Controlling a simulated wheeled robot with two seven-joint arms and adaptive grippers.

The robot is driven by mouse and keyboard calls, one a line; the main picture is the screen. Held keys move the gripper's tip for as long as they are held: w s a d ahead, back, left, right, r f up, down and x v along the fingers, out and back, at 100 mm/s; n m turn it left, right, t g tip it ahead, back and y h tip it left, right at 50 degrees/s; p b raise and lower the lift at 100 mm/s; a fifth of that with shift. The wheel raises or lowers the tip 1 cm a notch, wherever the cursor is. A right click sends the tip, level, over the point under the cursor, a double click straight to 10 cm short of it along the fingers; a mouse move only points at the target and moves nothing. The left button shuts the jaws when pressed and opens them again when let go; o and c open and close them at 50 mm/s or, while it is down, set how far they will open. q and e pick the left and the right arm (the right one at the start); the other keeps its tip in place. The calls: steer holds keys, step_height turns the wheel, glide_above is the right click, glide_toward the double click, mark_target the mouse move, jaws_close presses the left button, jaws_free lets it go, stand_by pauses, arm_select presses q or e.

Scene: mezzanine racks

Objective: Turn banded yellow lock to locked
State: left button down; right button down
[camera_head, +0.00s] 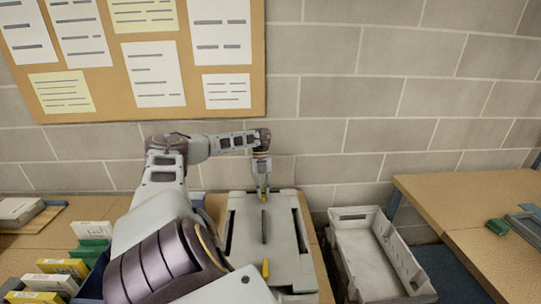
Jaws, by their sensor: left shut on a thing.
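A grey case (284,240) lies on the table below the wall, with a dark bar or handle (264,226) along its middle. A small yellow lock (263,198) is at the case's far end. My left gripper (263,188) points down and is shut on this far yellow lock, hiding part of it. A second yellow lock (265,268) is at the near end, with nothing touching it. The bands are too small to tell on either lock. My right gripper is out of view.
A grey open bin (350,217) stands right of the case. A wooden table (470,195) with a green object (498,227) is farther right. Yellow and green boxes (62,267) stand at the lower left. A pinboard (255,60) hangs on the block wall behind.

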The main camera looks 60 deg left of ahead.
arm_select(q)
steer(key=shift+m, duration=0.7)
steer(key=c, duration=1.4)
jaws_free()
steer(key=shift+c, duration=0.2)
steer(key=shift+r, duration=0.15)
steer(key=v, duration=1.1)
steer(key=shift+w+r, duration=0.25)
steer(key=shift+r, duration=0.1)
